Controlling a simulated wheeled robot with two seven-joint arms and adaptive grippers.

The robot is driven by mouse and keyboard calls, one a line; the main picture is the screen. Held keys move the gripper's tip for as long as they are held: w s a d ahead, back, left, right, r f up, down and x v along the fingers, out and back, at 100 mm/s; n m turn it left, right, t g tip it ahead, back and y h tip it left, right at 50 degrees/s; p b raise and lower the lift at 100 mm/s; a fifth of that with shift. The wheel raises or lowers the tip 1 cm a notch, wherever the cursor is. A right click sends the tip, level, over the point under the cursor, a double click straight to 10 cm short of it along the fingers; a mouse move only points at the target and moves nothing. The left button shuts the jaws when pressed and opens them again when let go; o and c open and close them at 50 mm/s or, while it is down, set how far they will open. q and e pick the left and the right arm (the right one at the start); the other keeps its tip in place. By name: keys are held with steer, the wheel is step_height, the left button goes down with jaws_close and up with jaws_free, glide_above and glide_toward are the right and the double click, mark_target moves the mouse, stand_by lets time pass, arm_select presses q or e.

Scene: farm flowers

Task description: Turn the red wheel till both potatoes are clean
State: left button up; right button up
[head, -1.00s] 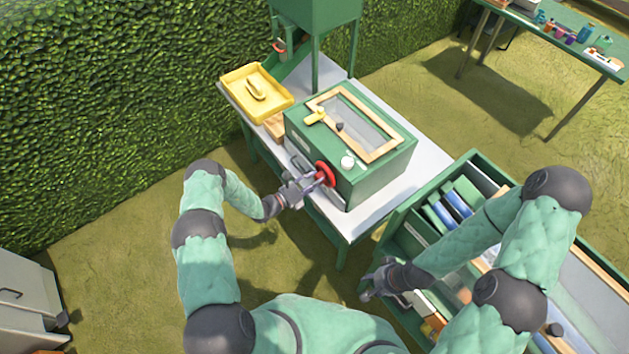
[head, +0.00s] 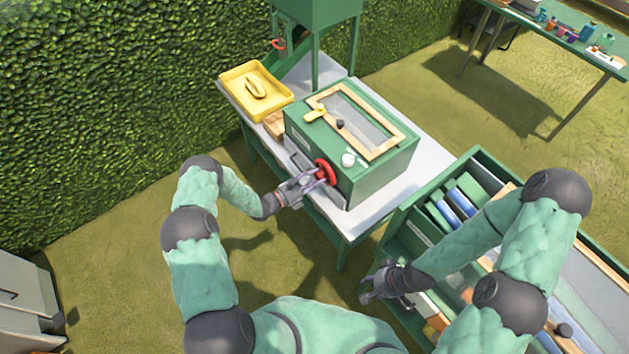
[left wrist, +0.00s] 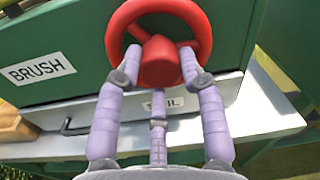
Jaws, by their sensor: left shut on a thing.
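The red wheel (head: 326,172) is on the front of the green box (head: 375,184), which stands on a white-topped table. My left gripper (head: 318,178) is at the wheel. In the left wrist view its fingers (left wrist: 160,68) are closed around the red hub (left wrist: 159,62), inside the wheel's rim (left wrist: 157,8). A white label reading BRUSH (left wrist: 42,70) is left of the wheel. The potatoes cannot be made out; the box's lid window (head: 354,120) looks grey. My right gripper (head: 378,284) hangs empty at lower middle, beside the green cabinet; its jaw opening is unclear.
A yellow tray (head: 283,98) with a yellow object in it stands left of the box. A green hopper stand (head: 316,12) rises behind. The green cabinet (head: 398,232) with several items is at right. A second table (head: 560,38) is far right.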

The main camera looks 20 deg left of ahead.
arm_select(q)
steer(key=m+b, duration=0.2)
steer(key=m, duration=0.4)
steer(key=m+b, duration=0.3)
steer(key=m, duration=0.3)
steer(key=shift+d+y, duration=0.1)
steer(key=shift+y, duration=0.2)
steer(key=m+b, duration=0.2)
steer(key=m, duration=0.3)
steer(key=shift+f+m+b, duration=0.1)
steer(key=shift+m+b, duration=0.2)
steer(key=shift+b, duration=0.05)
steer(key=m+b, duration=0.3)
steer(key=m, duration=0.2)
steer(key=shift+s+t, duration=0.1)
steer(key=shift+t, duration=0.3)
steer(key=shift+m, duration=0.4)
steer(key=o, duration=1.1)
steer(key=shift+o, duration=0.2)
steer(key=v, duration=1.2)
steer(key=shift+d, duration=0.15)
